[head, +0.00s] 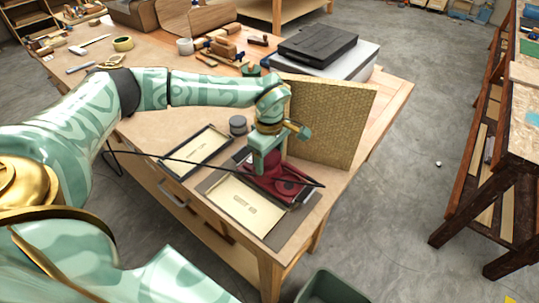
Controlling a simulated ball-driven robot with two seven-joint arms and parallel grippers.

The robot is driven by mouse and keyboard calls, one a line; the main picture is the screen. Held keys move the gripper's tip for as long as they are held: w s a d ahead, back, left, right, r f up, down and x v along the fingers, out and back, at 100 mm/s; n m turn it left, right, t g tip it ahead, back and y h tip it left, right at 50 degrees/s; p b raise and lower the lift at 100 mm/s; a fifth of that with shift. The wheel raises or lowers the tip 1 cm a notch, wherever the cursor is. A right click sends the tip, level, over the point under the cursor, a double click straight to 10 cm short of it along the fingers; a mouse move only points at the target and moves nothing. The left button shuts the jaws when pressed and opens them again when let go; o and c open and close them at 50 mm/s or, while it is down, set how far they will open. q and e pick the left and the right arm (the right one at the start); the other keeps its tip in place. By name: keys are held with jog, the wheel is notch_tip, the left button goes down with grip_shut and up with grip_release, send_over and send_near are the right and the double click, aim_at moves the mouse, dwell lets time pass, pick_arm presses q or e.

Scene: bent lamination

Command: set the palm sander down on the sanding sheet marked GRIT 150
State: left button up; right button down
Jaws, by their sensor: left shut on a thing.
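My left gripper (268,166) is shut on the dark red palm sander (281,188), its fingers pointing down at the sander's top. The sander is low over the right part of the bench; I cannot tell whether it touches what is beneath. One pale sanding sheet in a dark frame (243,206) lies just in front of it, with printing too small to read. Another framed sheet (198,148) lies farther left, also unreadable. Dark frame edges show beside and behind the sander; any sheet there is hidden. My right gripper is not in view.
A tan upright board (330,122) stands right behind the sander. A dark cable crosses the sheets to the sander. A dark round container (238,125) stands behind the left sheet. A black case (316,46) and loose tools are farther back. A green bin (332,288) is below the bench.

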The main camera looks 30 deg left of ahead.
pick_arm(q)
jog(key=shift+f, duration=0.55)
dwell(0.4)
jog(key=o, duration=1.4)
jog(key=shift+c, duration=0.2)
jog(key=shift+o, duration=1.2)
jog(key=shift+s+f, duration=0.1)
notch_tip(320, 180, up, 7)
jog(key=p, duration=0.6)
